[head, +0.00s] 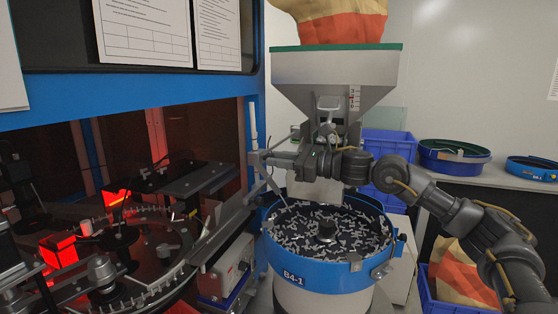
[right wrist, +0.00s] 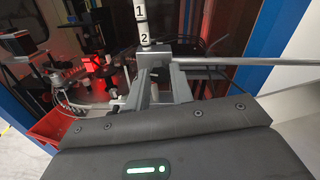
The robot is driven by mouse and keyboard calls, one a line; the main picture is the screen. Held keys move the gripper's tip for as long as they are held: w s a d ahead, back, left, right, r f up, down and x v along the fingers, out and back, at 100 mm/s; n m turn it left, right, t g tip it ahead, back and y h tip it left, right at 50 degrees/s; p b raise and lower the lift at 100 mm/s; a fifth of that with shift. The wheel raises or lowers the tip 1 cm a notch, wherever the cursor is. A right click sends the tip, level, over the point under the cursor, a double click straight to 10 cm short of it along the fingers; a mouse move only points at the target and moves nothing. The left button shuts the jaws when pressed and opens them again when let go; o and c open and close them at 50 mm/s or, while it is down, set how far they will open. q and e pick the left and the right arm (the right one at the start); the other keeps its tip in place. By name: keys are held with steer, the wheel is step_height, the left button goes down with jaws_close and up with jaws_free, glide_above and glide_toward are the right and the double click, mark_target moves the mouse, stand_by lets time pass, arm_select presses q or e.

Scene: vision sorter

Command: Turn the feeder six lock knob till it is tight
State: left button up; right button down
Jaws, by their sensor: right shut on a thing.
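A thin white upright post (head: 253,122) stands beside the blue machine frame. In the right wrist view the post (right wrist: 143,22) bears the marks 1 and 2. A grey clamp block (right wrist: 153,56) sits at its lower end, with a metal rod (right wrist: 245,61) running out to the right. My right gripper (head: 264,158) reaches in from the right, above the bowl's left rim. In the right wrist view its fingers (right wrist: 160,75) are shut at the clamp, on what looks like the lock knob, mostly hidden between them. I cannot see how tight it is. My left gripper is out of view.
A blue-rimmed bowl (head: 320,276) marked B4-1 holds many small grey parts under a steel hopper (head: 335,68). The machine's round glass-and-metal table (head: 150,270) is at left. Blue bins (head: 388,143) stand behind my right arm. A red bin (right wrist: 60,130) shows in the right wrist view.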

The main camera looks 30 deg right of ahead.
steer(key=shift+f, duration=0.1)
steer(key=shift+f+m+p, duration=0.1)
steer(key=shift+m+p, duration=4.9)
steer(key=shift+m, duration=12)
